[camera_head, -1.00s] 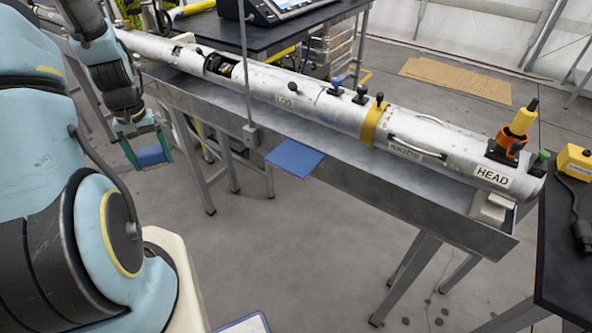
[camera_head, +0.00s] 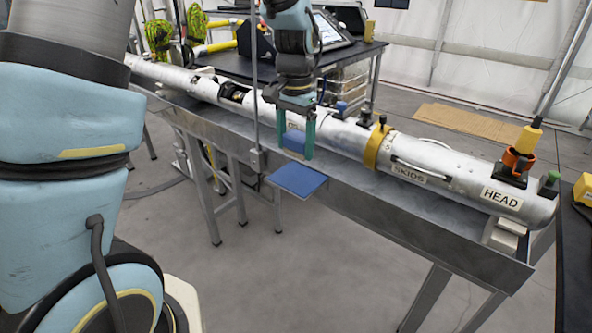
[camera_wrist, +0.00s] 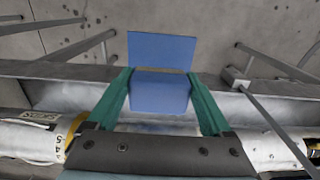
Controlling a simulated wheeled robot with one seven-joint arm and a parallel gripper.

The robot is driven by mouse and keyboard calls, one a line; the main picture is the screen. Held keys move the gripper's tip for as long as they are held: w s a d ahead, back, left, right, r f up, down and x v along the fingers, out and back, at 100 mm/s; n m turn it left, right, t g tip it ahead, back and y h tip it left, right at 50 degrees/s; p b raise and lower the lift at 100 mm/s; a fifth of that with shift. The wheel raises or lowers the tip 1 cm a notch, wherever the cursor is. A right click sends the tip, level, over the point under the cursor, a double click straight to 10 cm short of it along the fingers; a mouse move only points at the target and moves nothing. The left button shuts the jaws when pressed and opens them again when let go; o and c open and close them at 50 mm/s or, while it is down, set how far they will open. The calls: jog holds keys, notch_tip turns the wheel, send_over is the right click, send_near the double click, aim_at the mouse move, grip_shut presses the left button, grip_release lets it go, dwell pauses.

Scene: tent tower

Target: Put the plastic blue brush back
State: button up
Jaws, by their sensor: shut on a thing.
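My gripper (camera_head: 296,140) is shut on the plastic blue brush (camera_head: 295,140), a blue block between its green fingers. The brush also shows in the wrist view (camera_wrist: 160,92), with a green finger on each side. A flat blue plate (camera_head: 298,179) juts out from the near edge of the metal trough. In the head view the brush is above and a little behind this plate, apart from it. In the wrist view the plate (camera_wrist: 162,50) shows just beyond the brush. The brush's underside is hidden.
A long silver tube (camera_head: 340,140) marked SKIDS and HEAD lies along the metal trough (camera_head: 400,222). A thin upright pole (camera_head: 255,90) stands just left of my gripper. A black table (camera_head: 225,45) with a screen device is behind. Open floor lies in front.

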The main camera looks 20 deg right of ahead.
aim_at(295, 137)
jog(key=shift+f+p, duration=0.6)
jog(key=shift+f, duration=2.7)
jog(key=shift+f, duration=0.2)
jog(key=o, duration=1.4)
jog(key=shift+r, duration=0.15)
notch_tip(295, 137, up, 12)
jog(key=shift+r+b, duration=0.1)
jog(key=shift+b, duration=0.9)
jog(key=s+a+f+n, duration=0.1)
jog(key=a+f+n, duration=0.1)
jog(key=a, duration=0.7)
jog(key=s+a+f+n+t, duration=0.1)
jog(key=a+n, duration=0.4)
jog(key=a, duration=0.5)
jog(key=s+a+f+n, duration=0.1)
jog(key=a+n, duration=0.3)
jog(key=a, duration=0.6)
jog(key=shift+s+a+f+t, duration=0.1)
jog(key=shift+f+t, duration=0.05)
jog(key=shift+f, duration=0.3)
jog(key=shift+s+a+f+t, duration=0.1)
jog(key=shift+f+t, duration=0.05)
jog(key=shift+f, duration=0.25)
